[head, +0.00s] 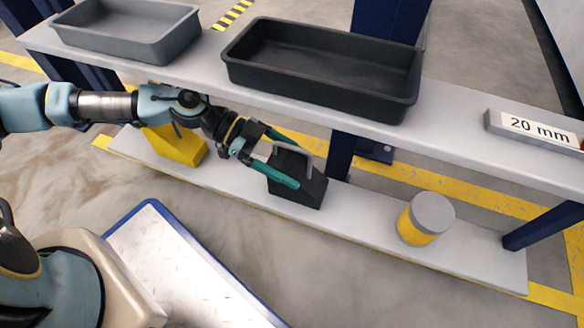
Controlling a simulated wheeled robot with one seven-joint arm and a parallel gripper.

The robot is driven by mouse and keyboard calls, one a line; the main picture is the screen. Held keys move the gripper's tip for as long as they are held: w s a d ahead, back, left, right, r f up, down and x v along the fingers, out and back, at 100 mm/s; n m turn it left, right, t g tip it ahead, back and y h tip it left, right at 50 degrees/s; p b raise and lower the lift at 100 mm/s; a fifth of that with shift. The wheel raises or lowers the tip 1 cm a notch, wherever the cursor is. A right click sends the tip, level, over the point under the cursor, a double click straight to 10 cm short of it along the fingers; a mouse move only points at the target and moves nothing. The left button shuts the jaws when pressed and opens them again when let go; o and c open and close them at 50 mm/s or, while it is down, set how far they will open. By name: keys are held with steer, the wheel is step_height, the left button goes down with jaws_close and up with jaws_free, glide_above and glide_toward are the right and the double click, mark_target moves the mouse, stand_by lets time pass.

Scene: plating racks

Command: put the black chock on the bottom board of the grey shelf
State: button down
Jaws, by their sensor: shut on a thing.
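The black chock (307,191) is a dark block with a grey handle on top. It is at the bottom board (360,222) of the grey shelf (463,135), near the middle of its length. I cannot tell whether its underside touches the board. My gripper (290,163) has teal fingers and is shut on the chock at its handle. The fingers hide part of the chock's top and left side. My arm reaches in from the left, between the upper and bottom boards.
A yellow block (181,147) stands left on the bottom board, and a yellow can with a grey lid (425,220) stands right. The upper board holds a grey tray (125,30), a black tray (322,70) and a "20 mm" sign (535,130). A dark blue post (340,157) rises behind the chock.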

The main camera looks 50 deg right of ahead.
mark_target(271, 155)
jaws_free()
steer(key=shift+f, duration=0.2)
steer(key=shift+w, duration=0.1)
steer(key=p+v, duration=0.3)
steer(key=v, duration=0.4)
steer(key=shift+w+a+r, duration=0.1)
steer(key=shift+w+a, duration=0.05)
stand_by(0.4)
